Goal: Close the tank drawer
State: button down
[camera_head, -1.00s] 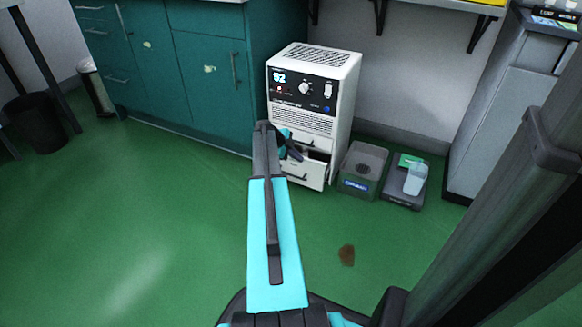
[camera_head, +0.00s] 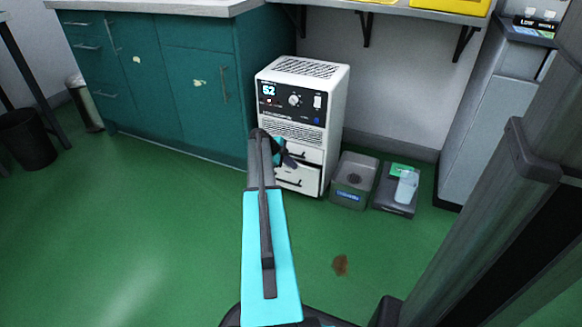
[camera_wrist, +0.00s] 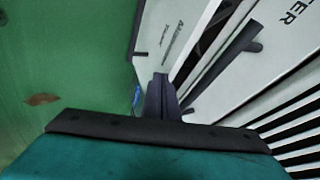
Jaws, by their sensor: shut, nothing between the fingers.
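A white cabinet unit (camera_head: 318,105) with a lit number display stands on the floor. Low on its front is the tank drawer (camera_head: 298,180), a white front with a dark handle.
A grey bin (camera_head: 353,180) and a dark flat device (camera_head: 398,190) sit on the floor right of the unit. Teal cupboards (camera_head: 165,85) stand to the left. A brown stain (camera_head: 340,265) marks the green floor. The floor at front left is clear.

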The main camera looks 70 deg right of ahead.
jog(key=w+a+r+p, duration=0.3)
jog(key=a+r, duration=0.5)
jog(key=shift+w+a, duration=0.3)
jog(key=shift+w, duration=0.1)
dwell(0.4)
